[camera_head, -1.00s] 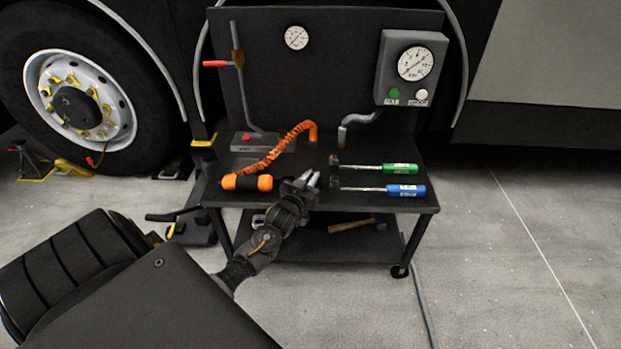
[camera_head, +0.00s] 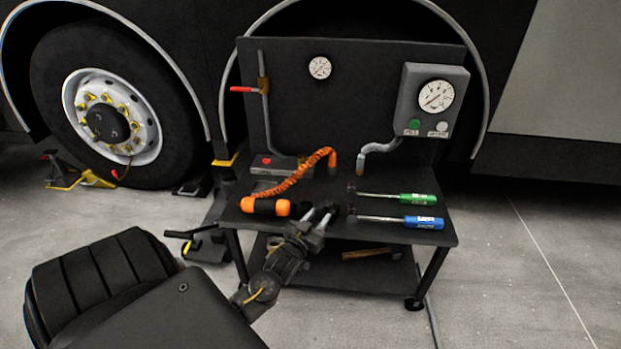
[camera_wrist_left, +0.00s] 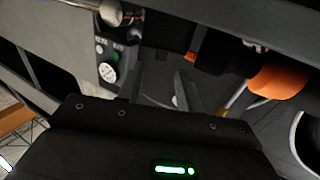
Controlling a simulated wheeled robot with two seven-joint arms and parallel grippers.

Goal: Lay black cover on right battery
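I cannot make out a black cover or a battery in either view. My left gripper (camera_head: 321,212) is over the front part of a black cart's top, between an orange-and-black cylinder and two screwdriver-like tools. Its two fingers stand apart with nothing seen between them. In the left wrist view the dark fingers (camera_wrist_left: 160,85) also show a gap. My right gripper is in neither view.
The black cart (camera_head: 440,236) carries a green-handled tool (camera_head: 418,199), a blue-handled tool (camera_head: 424,222), the orange-and-black cylinder (camera_head: 265,207) and an orange coiled hose (camera_head: 310,170). A gauge box (camera_head: 433,100) rises behind. A hammer (camera_head: 370,254) lies on the lower shelf. Floor at right is clear.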

